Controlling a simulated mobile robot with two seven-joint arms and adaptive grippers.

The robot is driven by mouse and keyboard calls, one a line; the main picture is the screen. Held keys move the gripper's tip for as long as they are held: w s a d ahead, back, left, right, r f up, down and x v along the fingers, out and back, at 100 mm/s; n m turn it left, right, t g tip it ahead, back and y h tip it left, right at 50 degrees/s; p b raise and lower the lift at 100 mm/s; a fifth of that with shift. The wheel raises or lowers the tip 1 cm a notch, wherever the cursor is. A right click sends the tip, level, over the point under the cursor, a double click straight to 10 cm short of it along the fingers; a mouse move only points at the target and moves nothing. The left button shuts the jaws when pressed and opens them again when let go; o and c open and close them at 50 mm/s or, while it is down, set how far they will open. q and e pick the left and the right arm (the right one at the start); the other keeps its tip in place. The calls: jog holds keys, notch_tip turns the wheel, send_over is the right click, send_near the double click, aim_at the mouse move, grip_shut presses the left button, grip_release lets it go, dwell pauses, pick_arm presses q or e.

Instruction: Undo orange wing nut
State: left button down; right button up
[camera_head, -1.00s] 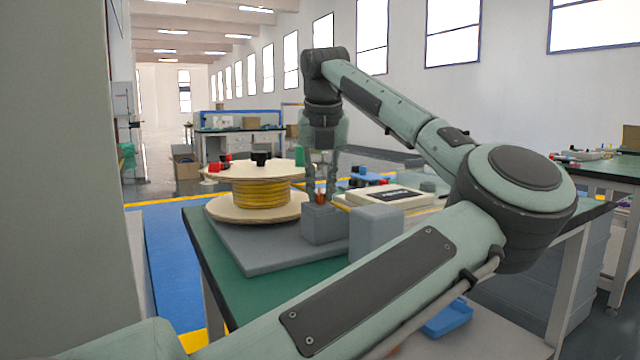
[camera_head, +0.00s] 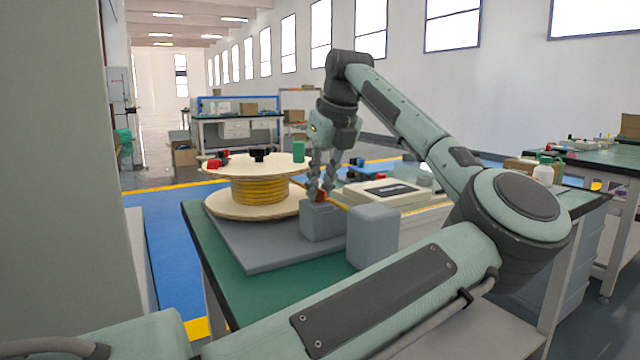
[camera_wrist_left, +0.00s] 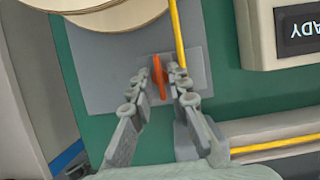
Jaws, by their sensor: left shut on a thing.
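The orange wing nut (camera_wrist_left: 159,78) sits on top of a grey block (camera_head: 322,222) beside the cable spool; in the head view only a small orange part of it (camera_head: 320,196) shows. My left gripper (camera_head: 322,190) reaches down from above with its fingers on both sides of the wing nut. In the left wrist view the fingers (camera_wrist_left: 159,80) close around it, the orange wings showing between the tips. The yellow cable (camera_wrist_left: 178,40) passes beside the nut. The thread under the nut is hidden. My right gripper is in neither view.
A wooden spool (camera_head: 262,210) of yellow cable stands left of the block on a grey base plate (camera_head: 255,252). A second grey block (camera_head: 374,237) stands in front. A pale box with a dark display (camera_head: 385,193) lies behind on the green table (camera_head: 225,285).

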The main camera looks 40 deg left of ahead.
pick_arm(q)
jog(key=c, duration=1.4)
grip_release()
jog(key=shift+c, duration=0.2)
jog(key=shift+r, duration=0.1)
jog(key=v, duration=1.2)
